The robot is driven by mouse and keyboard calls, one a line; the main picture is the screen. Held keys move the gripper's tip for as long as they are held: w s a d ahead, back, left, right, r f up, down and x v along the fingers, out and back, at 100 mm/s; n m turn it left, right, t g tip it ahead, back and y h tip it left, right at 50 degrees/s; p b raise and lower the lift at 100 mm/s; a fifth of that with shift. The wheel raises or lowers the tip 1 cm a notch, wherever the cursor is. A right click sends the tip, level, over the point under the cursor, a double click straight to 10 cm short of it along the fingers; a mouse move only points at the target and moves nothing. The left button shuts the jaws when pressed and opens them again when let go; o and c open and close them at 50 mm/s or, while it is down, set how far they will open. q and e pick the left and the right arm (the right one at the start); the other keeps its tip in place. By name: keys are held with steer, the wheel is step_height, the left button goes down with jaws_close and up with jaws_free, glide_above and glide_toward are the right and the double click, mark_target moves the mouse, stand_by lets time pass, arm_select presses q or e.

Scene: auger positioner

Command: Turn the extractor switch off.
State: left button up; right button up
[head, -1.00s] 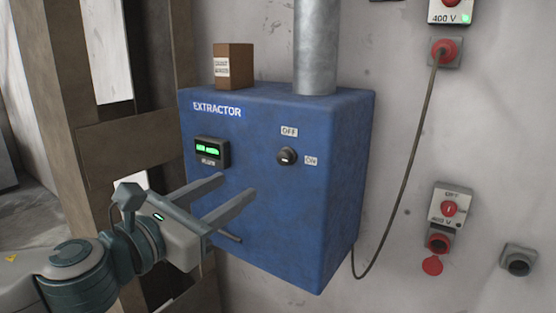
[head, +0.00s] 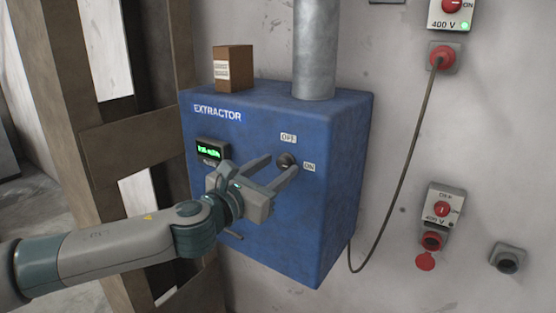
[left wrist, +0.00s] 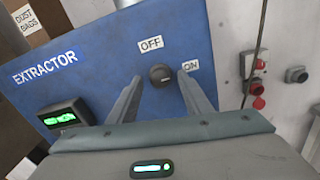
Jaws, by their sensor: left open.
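The blue extractor box (head: 245,130) hangs on the wall, with a lit green display (head: 209,150) on its front. Its switch is a round black knob (head: 285,160), with an OFF label (head: 288,137) above it and an ON label (head: 309,167) to its right. The knob also shows in the left wrist view (left wrist: 160,75); which way it points is hard to tell. My left gripper (head: 282,164) is open at the box front, with its fingertips on either side of the knob. I cannot tell whether they touch it. My right gripper is not in view.
A metal pipe (head: 314,50) and a brown dust bags box (head: 234,68) stand on top of the extractor. A cable (head: 406,150) hangs at its right from a red plug (head: 442,57). Another switched socket (head: 441,210) is lower right. Wooden beams (head: 130,145) stand at left.

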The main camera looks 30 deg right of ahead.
arm_select(q)
steer(key=shift+w+d, duration=0.25)
steer(key=shift+d, duration=0.3)
steer(key=c, duration=1.1)
steer(key=shift+o, duration=0.2)
